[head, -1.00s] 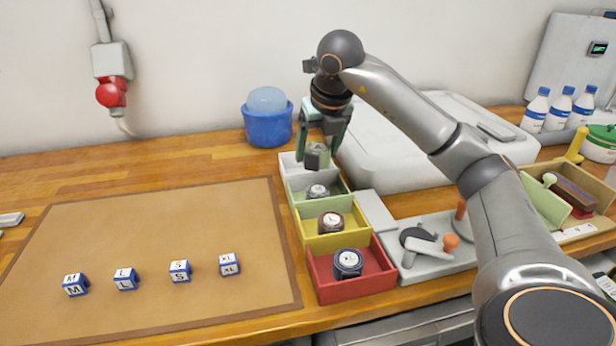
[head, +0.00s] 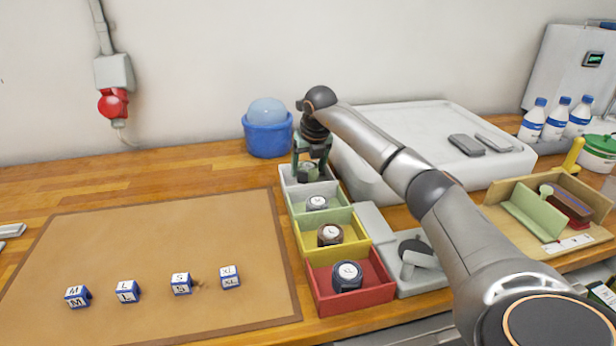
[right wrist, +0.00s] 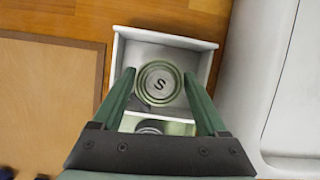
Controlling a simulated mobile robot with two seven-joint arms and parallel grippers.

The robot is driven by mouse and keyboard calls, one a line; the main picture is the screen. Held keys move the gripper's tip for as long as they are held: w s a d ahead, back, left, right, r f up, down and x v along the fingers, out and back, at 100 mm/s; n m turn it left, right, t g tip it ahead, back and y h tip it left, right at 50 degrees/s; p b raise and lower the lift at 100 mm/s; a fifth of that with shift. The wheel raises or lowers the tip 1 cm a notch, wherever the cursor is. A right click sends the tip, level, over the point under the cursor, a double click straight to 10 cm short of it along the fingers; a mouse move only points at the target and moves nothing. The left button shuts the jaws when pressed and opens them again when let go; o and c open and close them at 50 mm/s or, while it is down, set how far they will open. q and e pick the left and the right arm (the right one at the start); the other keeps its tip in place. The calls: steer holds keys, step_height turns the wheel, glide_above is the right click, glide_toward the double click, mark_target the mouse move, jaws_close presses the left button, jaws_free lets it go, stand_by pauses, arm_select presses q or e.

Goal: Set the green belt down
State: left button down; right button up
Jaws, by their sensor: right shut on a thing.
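The green belt (right wrist: 160,84) is rolled up with an "S" on its top. My right gripper (head: 310,170) is shut on it, with one finger on each side of the roll in the right wrist view. Gripper and belt are down at the white bin (head: 287,184), the rearmost in a row of bins. In the right wrist view the belt lies within the white bin's outline (right wrist: 207,62); whether it touches the floor I cannot tell. In the head view the gripper mostly hides the belt. My left gripper is out of view.
Green (head: 340,213), yellow (head: 362,240) and red (head: 382,293) bins in front each hold a rolled belt. A brown mat (head: 150,240) with several size cubes lies left. A blue tub (head: 267,137) stands behind; a large white case (head: 420,118) stands close on the right.

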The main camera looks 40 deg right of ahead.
mark_target(308, 178)
steer(key=shift+w+d+f, duration=0.1)
steer(key=shift+f, duration=1.6)
steer(key=shift+f, duration=0.2)
steer(key=o, duration=1.4)
steer(key=shift+r, duration=0.6)
steer(key=v, duration=1.1)
steer(key=shift+r, duration=0.1)
